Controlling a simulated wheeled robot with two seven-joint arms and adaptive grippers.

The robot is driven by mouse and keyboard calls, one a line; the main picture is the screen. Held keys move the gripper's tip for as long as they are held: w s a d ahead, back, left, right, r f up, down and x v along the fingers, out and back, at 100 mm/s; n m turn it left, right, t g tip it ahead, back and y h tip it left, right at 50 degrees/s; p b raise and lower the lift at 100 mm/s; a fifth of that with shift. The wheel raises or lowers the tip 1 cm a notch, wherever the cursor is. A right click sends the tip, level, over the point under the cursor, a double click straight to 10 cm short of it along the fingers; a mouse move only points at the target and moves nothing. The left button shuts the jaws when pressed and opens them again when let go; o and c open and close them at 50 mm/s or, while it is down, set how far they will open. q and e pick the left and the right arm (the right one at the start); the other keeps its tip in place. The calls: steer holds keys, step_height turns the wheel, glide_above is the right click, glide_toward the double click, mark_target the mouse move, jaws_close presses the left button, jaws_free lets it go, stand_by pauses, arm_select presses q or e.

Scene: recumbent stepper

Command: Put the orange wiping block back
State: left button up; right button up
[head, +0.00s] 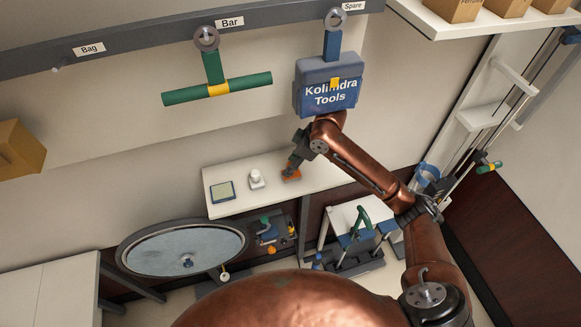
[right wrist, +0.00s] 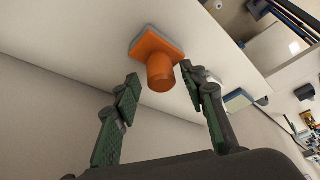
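The orange wiping block (head: 291,176) sits on the white shelf (head: 240,206) below the wall panel, near the shelf's middle. In the right wrist view the block (right wrist: 160,72) has a round orange knob on a square orange base with a grey layer. My right gripper (head: 297,163) reaches down to it and partly covers it in the head view. In the right wrist view the gripper's fingers (right wrist: 158,80) are spread, one on each side of the knob, with gaps visible. My left gripper is not in view.
A small white object (head: 256,180) and a blue-framed pad (head: 222,192) stand left of the block on the shelf. A green bar (head: 217,89) and a blue "Kolindra Tools" bag (head: 328,88) hang above. A round grey-topped table (head: 184,249) is below left.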

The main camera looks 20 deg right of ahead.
steer(key=s+d+b, duration=0.1)
steer(key=s+d, duration=0.1)
steer(key=d, duration=0.1)
steer(key=s+d+b, duration=0.1)
steer(key=s+d, duration=0.1)
steer(key=d, duration=0.1)
steer(key=s+d+b, duration=0.1)
steer(key=s+d, duration=0.1)
steer(key=d, duration=0.1)
steer(key=shift+f, duration=0.25)
steer(key=shift+s+d+r+b, duration=0.15)
steer(key=shift+s+d+b, duration=0.2)
steer(key=shift+s+d, duration=0.15)
